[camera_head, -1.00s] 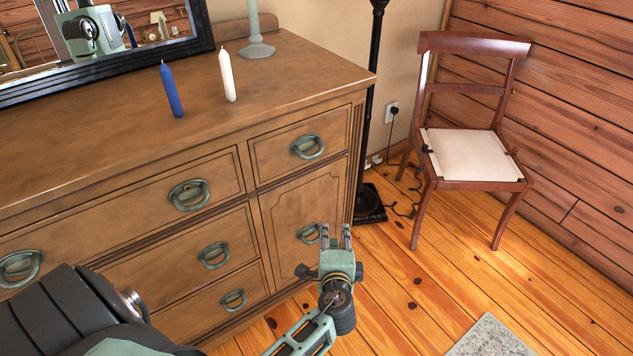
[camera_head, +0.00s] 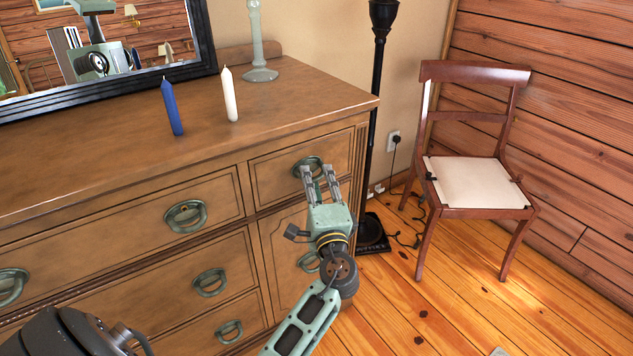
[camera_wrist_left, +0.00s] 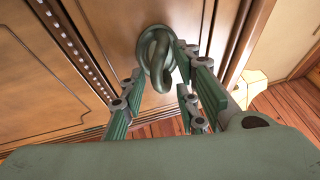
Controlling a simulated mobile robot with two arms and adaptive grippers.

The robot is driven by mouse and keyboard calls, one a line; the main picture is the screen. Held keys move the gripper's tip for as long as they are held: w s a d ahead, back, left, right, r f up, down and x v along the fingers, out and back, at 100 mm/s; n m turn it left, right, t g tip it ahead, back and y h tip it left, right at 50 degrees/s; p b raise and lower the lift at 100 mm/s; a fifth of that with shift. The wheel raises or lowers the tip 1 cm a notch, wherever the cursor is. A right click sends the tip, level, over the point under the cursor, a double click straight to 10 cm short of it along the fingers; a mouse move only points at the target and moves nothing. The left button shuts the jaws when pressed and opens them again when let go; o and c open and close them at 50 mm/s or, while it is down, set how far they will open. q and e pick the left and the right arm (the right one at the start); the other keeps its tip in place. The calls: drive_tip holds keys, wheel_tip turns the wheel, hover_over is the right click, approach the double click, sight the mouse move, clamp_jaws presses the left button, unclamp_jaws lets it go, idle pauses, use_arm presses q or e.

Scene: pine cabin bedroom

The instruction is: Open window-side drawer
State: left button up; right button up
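The upper right drawer (camera_head: 268,172) of the brown dresser, at the end toward the chair, is shut flush. Its green ring handle (camera_head: 300,163) is partly covered by my left gripper (camera_head: 318,173). The left gripper is open, with its fingertips close to the handle. In the left wrist view the handle (camera_wrist_left: 157,58) hangs in the gap between the spread fingers (camera_wrist_left: 160,78). I cannot tell whether a finger touches it. No window shows directly.
A blue candle (camera_head: 172,108), a white candle (camera_head: 229,95) and a pale green candlestick (camera_head: 259,60) stand on the dresser top near a black-framed mirror (camera_head: 205,68). A black floor lamp (camera_head: 373,110) stands beside the dresser. A wooden chair (camera_head: 478,180) stands right, with open floor in front.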

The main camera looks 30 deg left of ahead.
use_arm(q)
clamp_jaws()
drive_tip(key=shift+f, duration=0.15)
